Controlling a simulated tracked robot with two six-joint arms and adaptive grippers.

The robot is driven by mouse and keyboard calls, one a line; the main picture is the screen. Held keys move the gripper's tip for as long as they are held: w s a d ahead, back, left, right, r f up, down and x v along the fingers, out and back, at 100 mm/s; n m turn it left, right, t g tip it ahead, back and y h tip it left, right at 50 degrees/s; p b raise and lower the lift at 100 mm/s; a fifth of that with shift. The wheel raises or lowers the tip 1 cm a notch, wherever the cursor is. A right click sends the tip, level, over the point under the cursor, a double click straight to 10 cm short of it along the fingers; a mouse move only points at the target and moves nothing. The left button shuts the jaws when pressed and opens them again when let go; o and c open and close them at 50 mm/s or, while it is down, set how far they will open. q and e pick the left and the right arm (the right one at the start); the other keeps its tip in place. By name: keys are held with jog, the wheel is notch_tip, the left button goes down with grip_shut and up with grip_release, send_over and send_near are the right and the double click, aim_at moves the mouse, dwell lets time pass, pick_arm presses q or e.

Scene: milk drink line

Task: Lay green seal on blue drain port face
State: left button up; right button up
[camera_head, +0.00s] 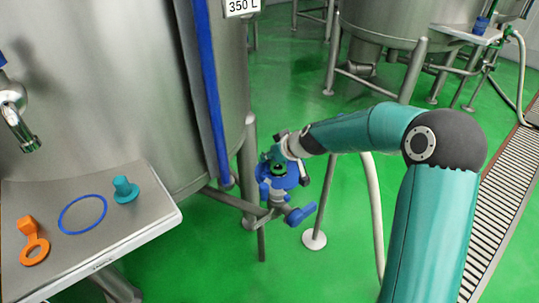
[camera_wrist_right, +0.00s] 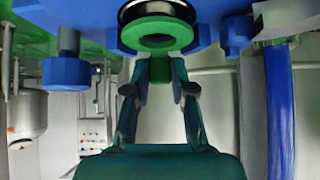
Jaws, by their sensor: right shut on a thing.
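The green seal (camera_wrist_right: 140,36) is a ring with a tab, and my right gripper (camera_wrist_right: 160,88) is shut on the tab. In the head view, my right gripper (camera_head: 284,150) is at the blue drain port (camera_head: 291,180) below the tank, and a bit of green shows there. In the right wrist view, the ring lies across the steel-rimmed opening of the blue port face (camera_wrist_right: 205,30), slightly low of its middle. I cannot tell whether the ring touches the face. My left gripper is not in view.
A steel shelf (camera_head: 150,222) at left holds an orange tabbed ring (camera_head: 35,250), a blue ring (camera_head: 83,229) and a teal plug (camera_head: 125,190). A blue-handled valve (camera_head: 300,214) hangs below the port. A tank leg (camera_head: 249,170) stands close left of it.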

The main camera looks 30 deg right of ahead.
jog(key=shift+f+b, duration=0.4)
jog(key=shift+b, duration=0.05)
jog(key=o, duration=0.9)
jog(key=v, duration=1.2)
jog(key=shift+f, duration=0.1)
